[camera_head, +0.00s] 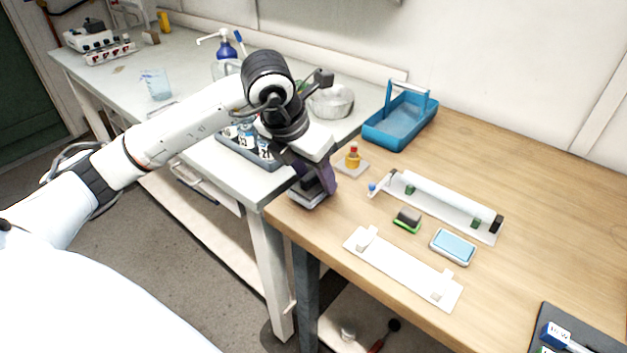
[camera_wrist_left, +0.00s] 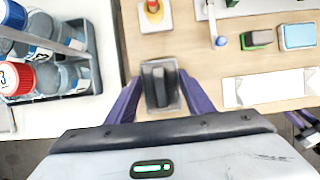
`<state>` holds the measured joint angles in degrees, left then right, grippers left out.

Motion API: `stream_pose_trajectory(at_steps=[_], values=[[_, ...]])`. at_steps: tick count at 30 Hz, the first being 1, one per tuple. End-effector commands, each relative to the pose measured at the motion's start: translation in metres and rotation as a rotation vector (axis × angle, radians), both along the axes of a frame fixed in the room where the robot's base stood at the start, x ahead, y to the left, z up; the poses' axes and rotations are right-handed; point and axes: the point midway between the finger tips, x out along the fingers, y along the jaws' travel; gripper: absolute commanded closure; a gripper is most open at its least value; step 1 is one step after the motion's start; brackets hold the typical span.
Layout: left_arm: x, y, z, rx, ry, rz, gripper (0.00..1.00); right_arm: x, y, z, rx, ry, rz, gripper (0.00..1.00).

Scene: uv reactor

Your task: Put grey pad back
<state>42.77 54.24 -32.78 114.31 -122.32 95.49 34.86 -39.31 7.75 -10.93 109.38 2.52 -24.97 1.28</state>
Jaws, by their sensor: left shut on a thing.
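The grey pad (camera_wrist_left: 160,85) is a small dark grey block between the purple fingers of my left gripper (camera_wrist_left: 158,104). In the head view, my left gripper (camera_head: 319,178) points down at the left end of the wooden table, shut on the pad. A flat, lighter grey piece (camera_head: 304,200) shows under and around the fingertips. I cannot tell whether the pad touches it or hangs just above it. The fingers hide part of the pad.
A small bottle on a plate (camera_head: 352,163) stands just behind the gripper. A green-based block (camera_head: 407,219), a blue pad (camera_head: 453,246), a white plate (camera_head: 400,270) and a tube rig (camera_head: 445,205) lie to the right. A bottle rack (camera_wrist_left: 75,75) is left. The table's front edge is close.

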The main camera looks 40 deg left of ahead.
Motion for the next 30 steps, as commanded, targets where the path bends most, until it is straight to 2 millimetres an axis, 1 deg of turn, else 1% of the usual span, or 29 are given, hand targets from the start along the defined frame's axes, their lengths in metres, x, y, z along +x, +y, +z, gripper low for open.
stream_pose_trajectory(at_steps=[1,4,12,15,16,18,19,26,30], values=[[-0.001,0.0,-0.008,0.0,0.005,0.0,0.7,0.0,0.0,0.001,0.0,0.0,0.0,0.74],[0.0,0.0,-0.018,0.0,0.002,0.0,0.7,0.0,0.0,0.002,0.0,0.0,0.0,0.74],[0.0,0.0,-0.02,0.0,0.0,-0.001,0.7,0.0,0.0,0.001,0.0,0.0,0.0,0.74],[0.0,0.0,-0.023,0.0,0.0,-0.001,0.7,0.0,0.0,-0.003,0.0,0.0,0.0,0.74],[0.0,0.0,-0.022,0.0,0.0,-0.001,0.49,0.0,0.0,-0.002,0.0,0.0,0.0,0.74],[0.0,0.0,-0.021,0.0,0.0,-0.001,0.37,0.0,0.0,-0.001,0.0,0.0,0.0,0.74],[0.0,0.0,-0.021,0.0,0.001,-0.001,0.33,0.0,0.0,-0.001,0.0,0.0,0.0,0.74],[0.0,0.0,-0.021,0.0,0.001,-0.001,0.33,0.0,0.0,-0.001,0.0,0.0,0.0,0.74],[0.0,0.0,-0.017,-0.001,0.0,-0.001,0.33,0.0,0.0,0.003,0.0,0.0,0.0,0.74]])
